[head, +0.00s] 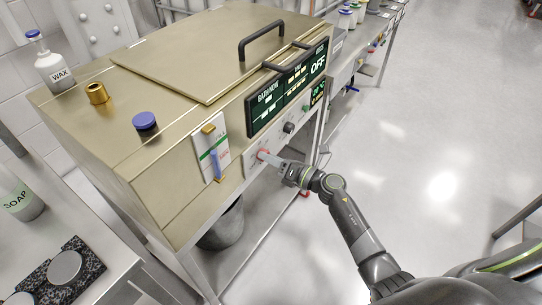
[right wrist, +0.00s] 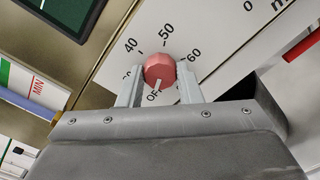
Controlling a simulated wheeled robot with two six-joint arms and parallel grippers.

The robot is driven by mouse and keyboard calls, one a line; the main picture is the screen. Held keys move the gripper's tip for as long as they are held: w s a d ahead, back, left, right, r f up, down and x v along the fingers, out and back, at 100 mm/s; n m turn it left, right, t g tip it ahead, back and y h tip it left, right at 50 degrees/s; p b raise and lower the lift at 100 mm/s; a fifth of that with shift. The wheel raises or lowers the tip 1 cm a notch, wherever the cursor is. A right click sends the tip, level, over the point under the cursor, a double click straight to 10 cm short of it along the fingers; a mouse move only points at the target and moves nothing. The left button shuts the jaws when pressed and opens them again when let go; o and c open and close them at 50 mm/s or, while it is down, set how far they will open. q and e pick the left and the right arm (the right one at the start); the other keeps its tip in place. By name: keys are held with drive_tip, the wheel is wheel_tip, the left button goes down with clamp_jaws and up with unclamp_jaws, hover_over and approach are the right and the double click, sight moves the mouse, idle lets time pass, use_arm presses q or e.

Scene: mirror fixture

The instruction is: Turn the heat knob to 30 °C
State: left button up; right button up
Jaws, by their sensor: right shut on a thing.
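The heat knob (right wrist: 160,68) is a small red faceted knob on a white dial panel, seen close up in the right wrist view. The marks 40, 50, 60 and OFF show around it; another mark at the left is partly hidden by a finger. A pale line on the knob's lower side points toward OFF. My right gripper (right wrist: 158,82) is shut on the knob, one finger on each side. In the head view the right gripper (head: 271,159) reaches the front panel of the brass-coloured bath (head: 120,172) from the right. My left gripper is not in view.
A dark display (head: 265,107) and another reading OFF (head: 318,64) are above the knob. A black knob (head: 288,127) sits right of it. A bucket (head: 222,228) stands below. The floor at right is clear.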

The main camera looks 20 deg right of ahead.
use_arm(q)
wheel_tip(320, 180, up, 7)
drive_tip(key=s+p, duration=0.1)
drive_tip(key=p, duration=0.6)
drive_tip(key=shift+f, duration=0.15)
use_arm(e)
drive_tip(key=shift+m, duration=5)
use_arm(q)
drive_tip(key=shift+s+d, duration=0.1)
use_arm(e)
drive_tip(key=shift+f+m, duration=0.1)
drive_tip(key=shift+m, duration=0.2)
drive_tip(key=o, duration=1)
drive_tip(key=shift+d, duration=0.1)
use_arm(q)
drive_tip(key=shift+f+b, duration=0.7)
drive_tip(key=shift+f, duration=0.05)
use_arm(e)
drive_tip(key=v, duration=1.7)
drive_tip(key=shift+s+d, duration=0.1)
drive_tip(key=shift+s, duration=0.1)
drive_tip(key=shift+f, duration=0.1)
